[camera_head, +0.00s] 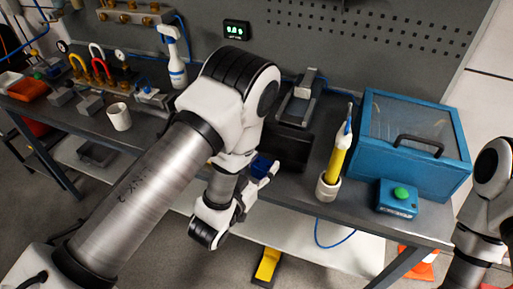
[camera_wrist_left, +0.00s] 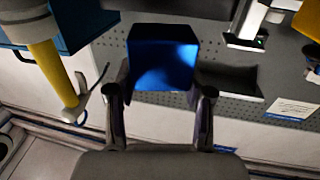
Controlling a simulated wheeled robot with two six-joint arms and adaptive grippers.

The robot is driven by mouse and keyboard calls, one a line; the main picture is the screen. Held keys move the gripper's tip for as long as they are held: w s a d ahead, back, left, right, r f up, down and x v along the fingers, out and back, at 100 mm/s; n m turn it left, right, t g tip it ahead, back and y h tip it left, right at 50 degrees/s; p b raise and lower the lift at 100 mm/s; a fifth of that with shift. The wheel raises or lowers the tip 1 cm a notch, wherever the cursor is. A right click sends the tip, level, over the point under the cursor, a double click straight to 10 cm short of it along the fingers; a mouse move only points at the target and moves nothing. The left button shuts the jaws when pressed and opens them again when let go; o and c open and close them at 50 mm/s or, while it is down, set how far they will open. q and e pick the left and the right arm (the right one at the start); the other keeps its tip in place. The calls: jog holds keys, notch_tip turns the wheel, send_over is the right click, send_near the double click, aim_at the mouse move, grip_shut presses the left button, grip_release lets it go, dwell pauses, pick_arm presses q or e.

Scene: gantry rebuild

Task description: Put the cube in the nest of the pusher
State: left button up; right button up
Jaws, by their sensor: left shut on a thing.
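A blue cube (camera_head: 261,166) is held between the fingers of my left gripper (camera_head: 264,175), above the front part of the bench. In the left wrist view the cube (camera_wrist_left: 162,58) sits between the two fingertips of the gripper (camera_wrist_left: 161,88). A grey slotted fixture (camera_head: 298,103), which looks like the pusher, stands on the bench behind and to the right of the cube. Its nest cannot be made out clearly, and my left arm covers part of the bench beside it. My right arm shows at the right edge, with its gripper out of view.
A yellow tool stands in a white cup (camera_head: 327,188) right of the gripper. A blue lidded box (camera_head: 411,146) and a green-button box (camera_head: 397,198) are farther right. A black box (camera_head: 288,149) lies below the fixture. A white mug (camera_head: 119,116) stands left.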

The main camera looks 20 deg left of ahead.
pick_arm(q)
jog(key=s+d+r+m+g+h, duration=0.3)
jog(key=s+d+r+m+h, duration=0.15)
jog(key=d+h, duration=0.3)
notch_tip(320, 180, down, 6)
jog(key=w+d+m+g+h, duration=0.2)
jog(key=m+g+h, duration=0.4)
jog(key=m+g, duration=0.4)
jog(key=g, duration=0.3)
jog(key=shift+d, duration=0.2)
jog(key=shift+s+f, duration=0.1)
jog(key=shift+f, duration=0.05)
